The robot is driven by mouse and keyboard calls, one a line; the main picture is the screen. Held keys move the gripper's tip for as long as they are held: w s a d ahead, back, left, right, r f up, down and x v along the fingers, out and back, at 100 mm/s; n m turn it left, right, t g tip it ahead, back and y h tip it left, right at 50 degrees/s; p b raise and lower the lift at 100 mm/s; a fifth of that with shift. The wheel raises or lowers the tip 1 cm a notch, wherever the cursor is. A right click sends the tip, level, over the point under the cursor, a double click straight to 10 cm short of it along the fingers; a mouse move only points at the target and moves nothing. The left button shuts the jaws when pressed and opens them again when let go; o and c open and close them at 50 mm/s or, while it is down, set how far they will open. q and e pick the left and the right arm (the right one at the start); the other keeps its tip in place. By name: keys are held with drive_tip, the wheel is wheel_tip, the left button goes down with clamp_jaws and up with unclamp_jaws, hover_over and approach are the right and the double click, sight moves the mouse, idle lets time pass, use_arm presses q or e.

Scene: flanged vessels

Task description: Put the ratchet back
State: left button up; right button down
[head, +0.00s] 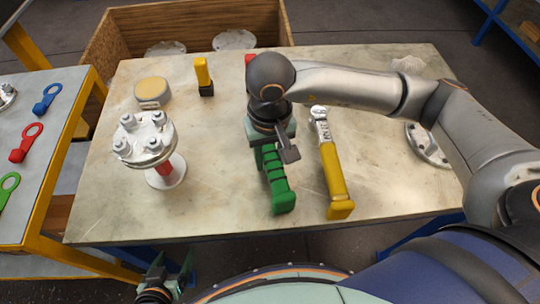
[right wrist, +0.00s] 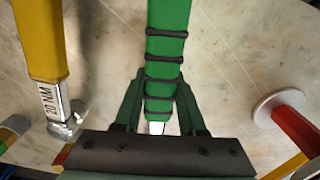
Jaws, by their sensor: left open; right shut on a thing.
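My right gripper (head: 270,152) is shut on the green ribbed handle (head: 277,185) of a tool over the table. The right wrist view shows the green handle (right wrist: 165,60) between its fingers (right wrist: 160,110); the tool's head is mostly hidden by the gripper. I cannot tell whether the handle touches the table. A yellow-handled tool (head: 332,175) with a silver head lies to the right of it. In the right wrist view the yellow tool (right wrist: 42,45) carries a "20 NM" label. My left gripper (head: 168,275) is open and empty, low in front of the table.
A bolted white flange (head: 145,140) on a red pipe stands at the table's left. Behind are a tan round item (head: 153,90) and a yellow-and-black item (head: 203,75). A white flange (head: 428,145) is at right. A side table (head: 45,95) holds coloured wrenches; a wooden crate (head: 120,35) stands behind.

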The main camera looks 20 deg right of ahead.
drive_tip(key=shift+f, duration=0.2)
unclamp_jaws()
idle(0.5)
drive_tip(key=shift+r+p, duration=1.35)
drive_tip(key=shift+r, duration=2.2)
drive_tip(key=shift+s, duration=0.1)
